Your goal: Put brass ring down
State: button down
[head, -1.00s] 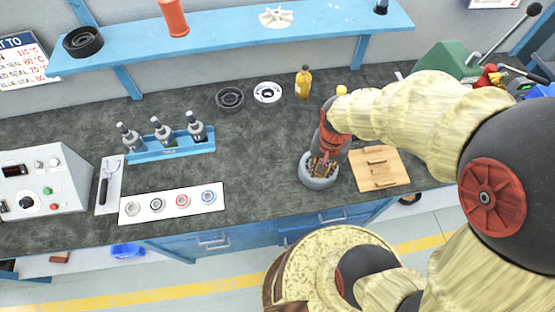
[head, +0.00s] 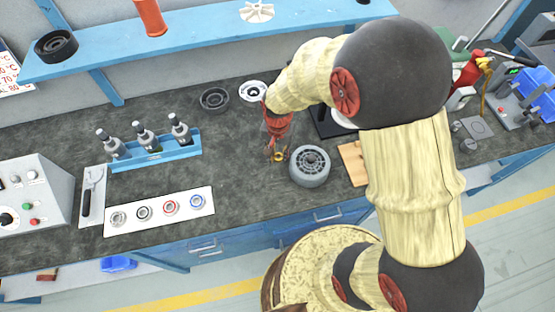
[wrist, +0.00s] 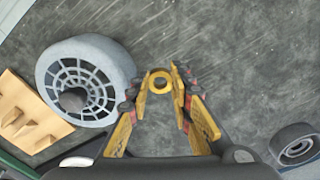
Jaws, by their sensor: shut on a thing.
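The brass ring (wrist: 160,81) is between the fingertips of my gripper (wrist: 161,84) in the wrist view, and the fingers are shut on it. In the head view the ring (head: 278,157) shows at the tips of my gripper (head: 277,155), to the left of the grey blower wheel (head: 310,166). The wheel also shows in the wrist view (wrist: 85,80), to the left of the fingers and apart from them. The bench top lies beneath the ring; I cannot tell whether the ring touches it.
A dark ring part (head: 214,98) and a white part (head: 252,91) stand at the back. A wooden block (head: 352,162) is right of the wheel. Bench left of my gripper is clear.

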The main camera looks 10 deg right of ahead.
jog(key=shift+w+a+f+b, duration=0.1)
jog(key=shift+f+b, duration=0.25)
jog(key=shift+f, duration=1.35)
jog(key=shift+f, duration=0.4)
jog(key=c, duration=1.9)
grip_release()
jog(key=shift+r, duration=0.1)
notch_tip(320, 180, up, 13)
jog(key=p, duration=0.3)
notch_tip(320, 180, up, 8)
jog(key=n+t, duration=0.1)
send_over(277, 165)
jog(key=s+d, duration=0.1)
jog(key=d, duration=0.1)
jog(key=s+d+r+n+t, duration=0.1)
jog(key=s+r, duration=0.4)
jog(key=s+d+r+n+t, duration=0.2)
jog(key=s+r, duration=0.2)
jog(key=r, duration=0.1)
jog(key=s+d+r+n+t, duration=0.1)
jog(key=s+d+r+n, duration=0.1)
jog(key=s+r, duration=0.3)
jog(key=shift+s+d+r+t, duration=0.2)
jog(key=shift+s+r+t, duration=0.1)
jog(key=shift+s+r, duration=0.05)
